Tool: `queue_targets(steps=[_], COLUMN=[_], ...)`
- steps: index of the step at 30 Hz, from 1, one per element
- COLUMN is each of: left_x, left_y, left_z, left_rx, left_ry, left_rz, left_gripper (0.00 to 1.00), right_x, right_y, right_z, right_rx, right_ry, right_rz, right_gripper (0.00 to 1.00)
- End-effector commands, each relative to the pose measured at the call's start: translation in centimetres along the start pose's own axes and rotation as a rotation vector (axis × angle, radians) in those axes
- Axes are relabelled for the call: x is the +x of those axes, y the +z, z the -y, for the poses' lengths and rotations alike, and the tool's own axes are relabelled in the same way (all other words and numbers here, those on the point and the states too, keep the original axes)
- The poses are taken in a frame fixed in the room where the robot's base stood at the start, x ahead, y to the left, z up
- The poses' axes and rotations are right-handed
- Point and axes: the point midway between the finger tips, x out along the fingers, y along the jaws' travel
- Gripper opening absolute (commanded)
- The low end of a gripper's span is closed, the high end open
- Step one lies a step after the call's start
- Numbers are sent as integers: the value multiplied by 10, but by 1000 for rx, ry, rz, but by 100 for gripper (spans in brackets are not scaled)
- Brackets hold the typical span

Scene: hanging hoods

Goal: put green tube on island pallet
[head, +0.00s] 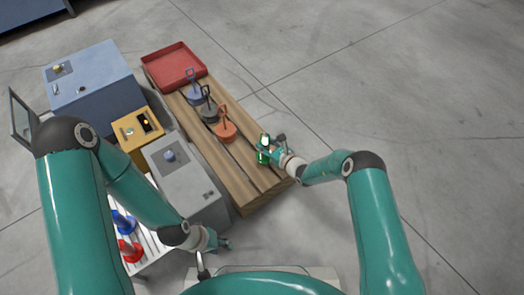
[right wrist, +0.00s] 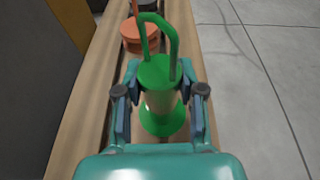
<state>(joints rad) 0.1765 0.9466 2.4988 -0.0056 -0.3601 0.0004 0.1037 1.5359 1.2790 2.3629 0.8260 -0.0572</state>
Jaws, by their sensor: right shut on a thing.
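The green tube (head: 263,157) has a looped handle on top and a wide round foot. It is upright at the near right end of the long wooden pallet (head: 232,163). The tube (right wrist: 160,72) also shows in the right wrist view, over the pallet boards. My right gripper (right wrist: 160,90) is shut on its upper body, one finger on each side. I cannot tell whether the foot touches the boards. My left gripper (head: 222,243) hangs low on the left, away from the pallet, beside the grey cabinet; its fingers are too small to judge.
An orange piece (head: 226,130), a dark piece (head: 209,111) and a blue piece (head: 194,94) stand in a row on the pallet. A red tray (head: 173,66) lies at its far end. Blue, yellow and grey cabinets (head: 185,180) line the left side. Floor at right is clear.

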Motion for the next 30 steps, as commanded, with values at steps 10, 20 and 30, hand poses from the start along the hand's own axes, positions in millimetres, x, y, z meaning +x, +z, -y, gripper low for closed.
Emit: queue_targets(steps=[10, 20, 30], left_x=[15, 17, 17], left_y=[0, 0, 0], left_z=[6, 6, 6], left_rx=[0, 0, 0], left_ry=[0, 0, 0], left_rz=[0, 0, 0], left_gripper=[40, 40, 40], right_x=[10, 10, 10], right_y=[-31, -34, -34], right_z=[0, -1, -1], right_rx=[-1, 0, 0], right_ry=[0, 1, 2], right_rz=[1, -2, -2], right_gripper=[0, 52, 64])
